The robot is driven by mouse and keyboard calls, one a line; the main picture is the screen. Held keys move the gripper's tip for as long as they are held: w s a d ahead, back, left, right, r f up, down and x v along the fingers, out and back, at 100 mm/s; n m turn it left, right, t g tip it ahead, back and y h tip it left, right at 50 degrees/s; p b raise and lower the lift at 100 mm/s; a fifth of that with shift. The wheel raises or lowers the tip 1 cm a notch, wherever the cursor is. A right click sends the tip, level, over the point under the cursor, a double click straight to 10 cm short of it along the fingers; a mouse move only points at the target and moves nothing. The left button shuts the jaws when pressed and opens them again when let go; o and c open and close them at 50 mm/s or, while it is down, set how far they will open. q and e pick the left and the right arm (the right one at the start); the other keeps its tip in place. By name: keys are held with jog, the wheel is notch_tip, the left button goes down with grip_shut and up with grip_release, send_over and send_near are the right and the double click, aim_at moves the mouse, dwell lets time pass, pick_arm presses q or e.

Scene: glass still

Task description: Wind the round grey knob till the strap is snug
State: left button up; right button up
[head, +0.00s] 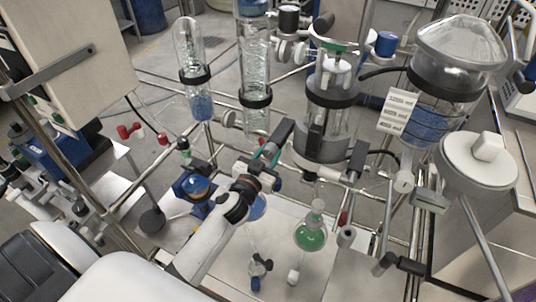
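A round grey knob (229,118) shows between the two tall glass columns; other grey knobs (283,50) sit higher up, and I cannot tell for certain which one the task means. Dark straps ring the glass: one on the middle column (256,98), one on the left tube (195,77), one on the large vessel at right (445,85). Their tightness cannot be seen. My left arm reaches up from the lower left. My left gripper (263,157) is among the frame rods below the middle column, its fingers too small and cluttered to read. My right gripper is not clearly visible.
Metal frame rods and clamps crowd the space around the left gripper. A flask of green liquid (310,236) hangs low in the centre. A large glass vessel (460,50) stands at right. A beige cabinet (75,50) stands at upper left.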

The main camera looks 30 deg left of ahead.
pick_arm(q)
jog(key=shift+m, duration=1.8)
jog(key=o, duration=1)
jog(key=shift+s, duration=0.1)
jog(key=shift+s+d+b, duration=0.2)
jog(key=shift+s+b, duration=0.5)
jog(key=shift+s, duration=2.3)
jog(key=shift+s+d+b, duration=0.15)
jog(key=shift+s+b, duration=0.5)
jog(key=shift+s, duration=2.3)
